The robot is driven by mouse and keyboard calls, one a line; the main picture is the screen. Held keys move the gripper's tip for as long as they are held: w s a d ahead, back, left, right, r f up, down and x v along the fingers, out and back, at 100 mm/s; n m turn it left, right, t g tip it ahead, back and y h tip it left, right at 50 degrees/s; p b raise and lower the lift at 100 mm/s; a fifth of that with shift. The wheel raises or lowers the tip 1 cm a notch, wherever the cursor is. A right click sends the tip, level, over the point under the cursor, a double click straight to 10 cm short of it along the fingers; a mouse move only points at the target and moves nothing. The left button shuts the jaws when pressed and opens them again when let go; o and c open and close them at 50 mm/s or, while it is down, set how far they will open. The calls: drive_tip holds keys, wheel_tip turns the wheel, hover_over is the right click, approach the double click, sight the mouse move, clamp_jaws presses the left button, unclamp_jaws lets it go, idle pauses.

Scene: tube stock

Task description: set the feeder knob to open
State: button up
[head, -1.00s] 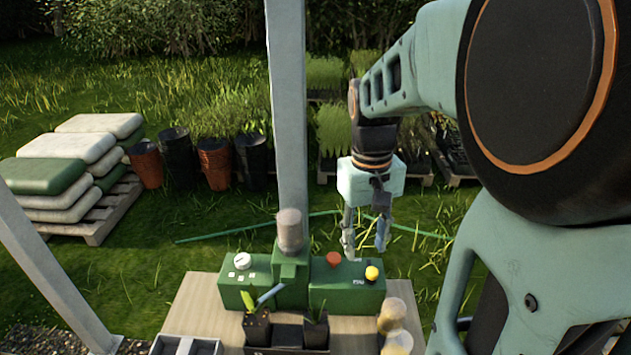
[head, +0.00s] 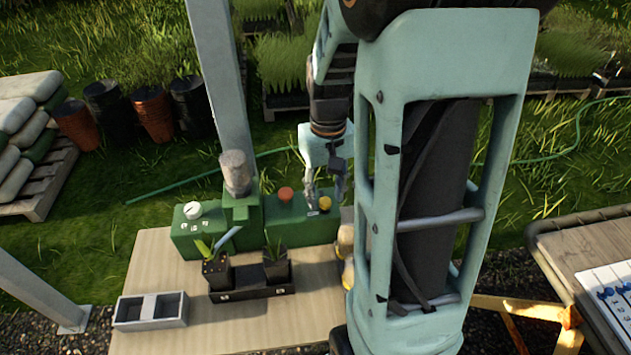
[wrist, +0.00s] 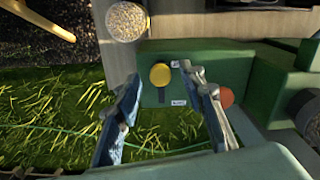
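A green feeder machine (head: 284,232) stands on a wooden table. A white round knob (head: 192,209) with small white labels is on its left part. A red button (head: 286,194) and a yellow round knob (head: 325,203) are on its right part. My gripper (head: 323,205) is open and empty at the yellow knob. In the wrist view, the yellow knob (wrist: 160,75) lies between the open fingertips (wrist: 161,78), with a dark mark and a small label beside it. I cannot tell whether the fingers touch it. The white knob is not in the wrist view.
A clear hopper (head: 236,172) rises from the machine's middle. Potted plants stand in a black tray (head: 252,291) in front. A grey two-cell tray (head: 151,311) is at the table's left. Jars (head: 346,250) stand at the right, partly behind my arm. A post (head: 217,75) rises behind the machine.

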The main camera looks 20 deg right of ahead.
drive_tip(key=shift+f, duration=0.6)
clamp_jaws()
